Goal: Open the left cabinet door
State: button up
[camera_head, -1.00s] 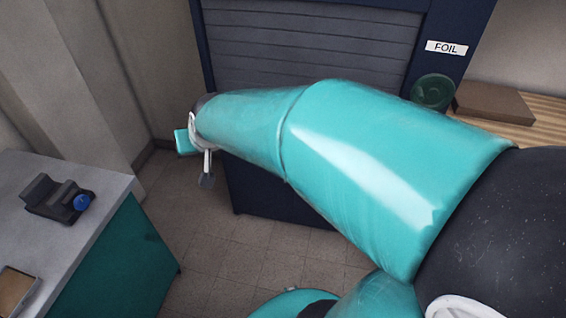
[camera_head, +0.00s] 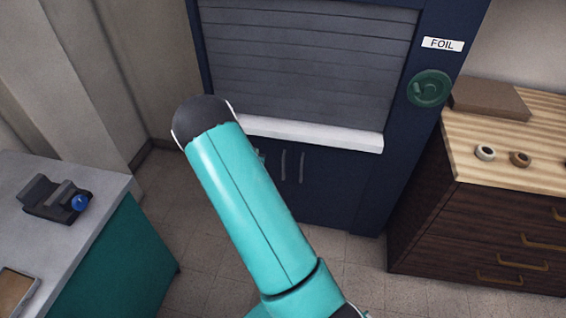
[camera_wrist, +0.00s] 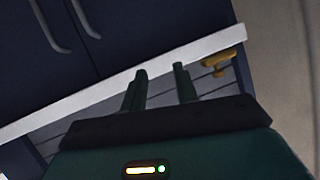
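The dark navy cabinet doors (camera_head: 325,180) sit below a white ledge (camera_head: 320,138) in the head view. Two upright bar handles, the left one (camera_head: 283,166) and the right one (camera_head: 302,167), stand side by side there. My arm covers most of the left door. The wrist view looks upside down, with the doors (camera_wrist: 160,30) at the top and the two handles (camera_wrist: 84,20) at the upper left. My gripper (camera_wrist: 160,72) is open and empty, its fingers overlapping the ledge in view, apart from the handles.
A grey slatted shutter (camera_head: 310,60) is above the ledge. A brass fitting (camera_wrist: 218,65) shows by the ledge. A green wheel (camera_head: 428,89) is on the right frame. A wooden drawer unit (camera_head: 470,215) stands right, a grey-topped bench (camera_head: 100,190) left. Tiled floor (camera_head: 345,250) lies between.

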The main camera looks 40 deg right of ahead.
jog(key=s+d+f+t+h, duration=0.15)
jog(key=s+d+f, duration=0.3)
jog(key=f, duration=0.45)
jog(key=n+t+h, duration=0.2)
send_near(283, 163)
jog(key=x, duration=1)
jog(key=shift+w+d, duration=0.25)
grip_shut()
